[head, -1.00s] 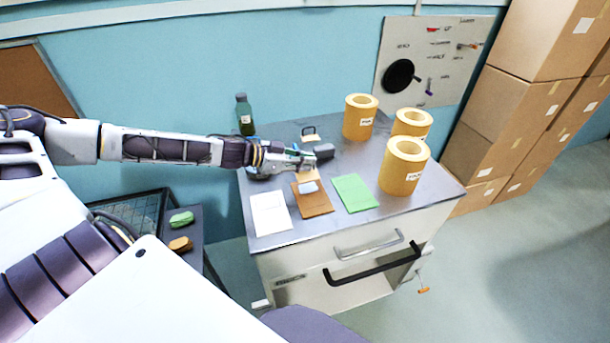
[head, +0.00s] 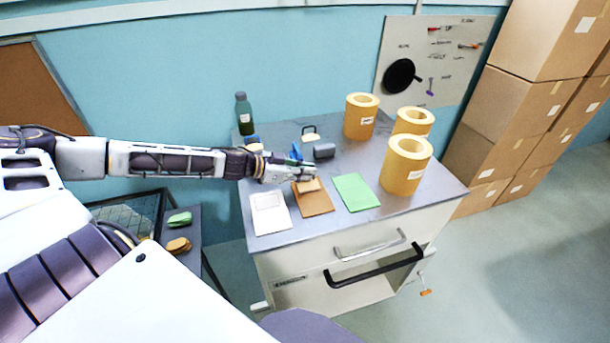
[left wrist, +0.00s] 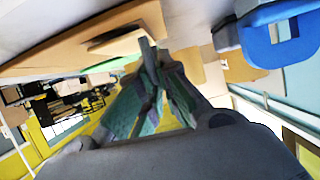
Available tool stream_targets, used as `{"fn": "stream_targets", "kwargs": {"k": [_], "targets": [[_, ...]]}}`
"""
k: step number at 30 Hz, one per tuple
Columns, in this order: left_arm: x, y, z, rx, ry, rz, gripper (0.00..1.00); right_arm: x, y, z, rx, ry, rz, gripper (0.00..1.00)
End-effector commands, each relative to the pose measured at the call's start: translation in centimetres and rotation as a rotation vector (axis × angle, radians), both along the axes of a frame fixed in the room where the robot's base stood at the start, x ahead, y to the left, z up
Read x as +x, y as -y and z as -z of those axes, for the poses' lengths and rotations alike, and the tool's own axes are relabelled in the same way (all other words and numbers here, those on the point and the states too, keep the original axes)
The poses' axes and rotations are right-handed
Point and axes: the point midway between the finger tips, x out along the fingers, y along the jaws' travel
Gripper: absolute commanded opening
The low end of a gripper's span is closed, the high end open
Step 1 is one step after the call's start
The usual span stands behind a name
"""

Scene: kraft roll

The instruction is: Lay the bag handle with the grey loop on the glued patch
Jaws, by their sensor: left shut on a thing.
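My left gripper (head: 310,176) is shut on the bag handle (head: 309,186), a small tan card. The card is at the brown bag's (head: 317,204) upper part and hides the pale glued patch. I cannot tell whether it touches the bag. In the left wrist view, a grey piece, seemingly the loop, shows between the fingertips (left wrist: 149,45), with the brown surface close beyond. A handle with a dark loop (head: 310,133) and a blue thing (head: 296,152) stand behind on the metal top. The right gripper is not in view.
A white bag (head: 270,215) and a green bag (head: 356,192) lie on either side. A dark grey block (head: 324,150) stands just behind the gripper. Yellow rolls (head: 405,165) stand at the right, a green bottle (head: 244,115) at the back left.

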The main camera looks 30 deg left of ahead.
Motion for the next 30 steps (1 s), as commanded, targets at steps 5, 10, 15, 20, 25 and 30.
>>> {"fn": "stream_targets", "kwargs": {"k": [5, 10, 15, 20, 25, 30], "targets": [[0.02, -0.03, 0.44, 0.0, 0.0, -0.001, 0.0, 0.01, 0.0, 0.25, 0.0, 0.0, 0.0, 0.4], [0.03, -0.02, 0.38, 0.0, 0.0, -0.001, 0.0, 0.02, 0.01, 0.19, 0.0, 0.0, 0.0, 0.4], [0.02, -0.02, 0.49, 0.0, 0.0, -0.001, 0.1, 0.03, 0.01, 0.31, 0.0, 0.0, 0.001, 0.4], [0.02, -0.02, 0.47, 0.0, 0.0, -0.001, 0.27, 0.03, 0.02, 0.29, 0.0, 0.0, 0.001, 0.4], [0.03, -0.02, 0.46, 0.0, 0.0, -0.001, 0.27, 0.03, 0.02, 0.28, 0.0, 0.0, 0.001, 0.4], [0.02, -0.03, 0.41, 0.0, 0.0, -0.001, 0.27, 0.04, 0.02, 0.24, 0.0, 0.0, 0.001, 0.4]]}}
